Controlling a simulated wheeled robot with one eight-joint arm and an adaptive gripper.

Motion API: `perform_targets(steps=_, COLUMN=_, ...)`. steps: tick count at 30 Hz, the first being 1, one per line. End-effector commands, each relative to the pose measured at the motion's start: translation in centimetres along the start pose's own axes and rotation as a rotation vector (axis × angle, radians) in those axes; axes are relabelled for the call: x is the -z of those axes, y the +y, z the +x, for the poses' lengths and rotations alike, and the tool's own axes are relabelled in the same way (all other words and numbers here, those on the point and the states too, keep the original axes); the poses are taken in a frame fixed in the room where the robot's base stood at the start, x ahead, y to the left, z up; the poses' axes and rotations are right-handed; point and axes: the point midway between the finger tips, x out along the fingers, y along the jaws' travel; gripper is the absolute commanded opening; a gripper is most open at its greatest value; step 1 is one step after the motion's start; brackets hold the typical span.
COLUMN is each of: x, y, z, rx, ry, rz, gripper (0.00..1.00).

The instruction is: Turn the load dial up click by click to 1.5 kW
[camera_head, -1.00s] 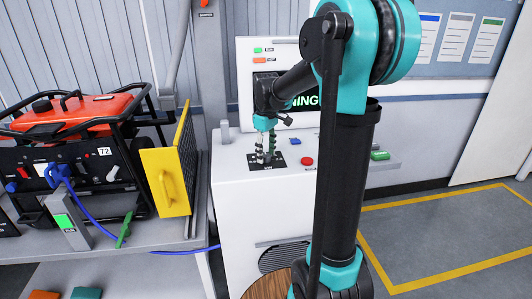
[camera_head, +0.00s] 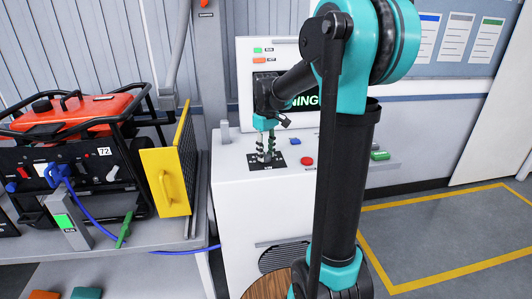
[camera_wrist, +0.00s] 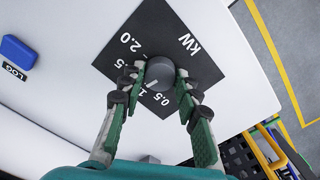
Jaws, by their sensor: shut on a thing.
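The load dial (camera_wrist: 161,75) is a round dark grey knob on a black scale plate (camera_wrist: 205,72) marked kW. The plate reads 0.5, 2.0 and partly covered figures between them, starting with 1 and ending in 5. A small light mark on the dial's lower left edge seems to face the figure starting with 1; I cannot read it surely. My gripper (camera_wrist: 163,80) is shut on the dial, one green finger on each side. In the head view my gripper (camera_head: 265,148) points down at the white cabinet's top, and its fingers hide the dial.
A blue LOG button (camera_wrist: 18,51) lies left of the plate in the wrist view. A red button (camera_head: 307,161) sits right of the plate. A screen (camera_head: 308,103), partly behind my arm, stands behind. A red generator (camera_head: 75,115) and yellow panel (camera_head: 166,181) stand left.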

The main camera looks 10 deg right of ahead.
Motion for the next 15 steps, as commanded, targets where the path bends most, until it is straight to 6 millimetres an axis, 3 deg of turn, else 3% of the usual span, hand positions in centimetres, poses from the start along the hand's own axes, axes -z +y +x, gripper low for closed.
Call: perform_targets(steps=15, x=0.03, y=0.0, z=0.02, rx=0.0, ry=0.001, rz=0.414, gripper=0.03)
